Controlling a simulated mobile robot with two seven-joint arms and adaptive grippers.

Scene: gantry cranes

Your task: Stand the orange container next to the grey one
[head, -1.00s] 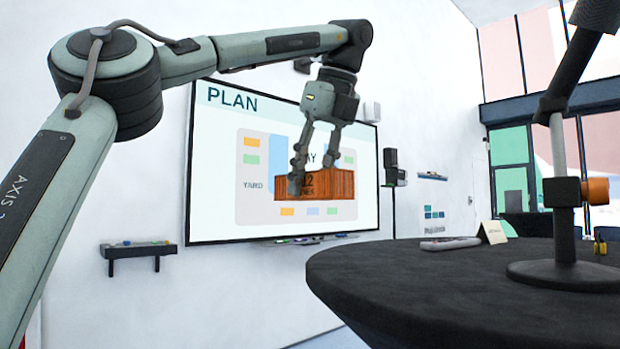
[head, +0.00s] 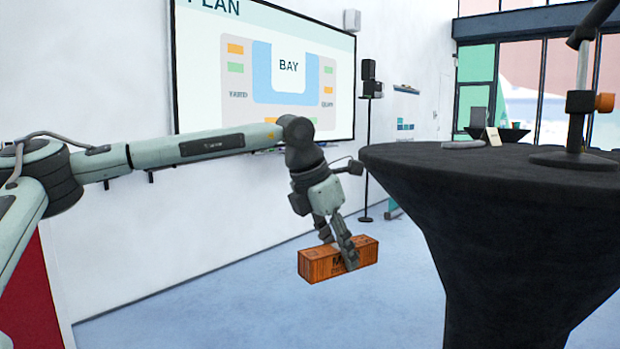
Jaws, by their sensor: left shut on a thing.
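The orange container (head: 318,265) is a long ribbed box with dark lettering on its side. My left gripper (head: 345,258) is shut on it near its middle and holds it in the air, left of the black table and lower than its top. The container looks roughly level, with its long side towards me. One finger covers part of the lettering. The grey container is not in view. My right gripper is not in view.
A round table with a black cloth (head: 450,180) stands at the right. On it are a stand with a dark base (head: 575,160) and a small card (head: 493,136). A wall screen (head: 200,90) hangs behind my left arm. Blue floor (head: 260,305) is clear below the container.

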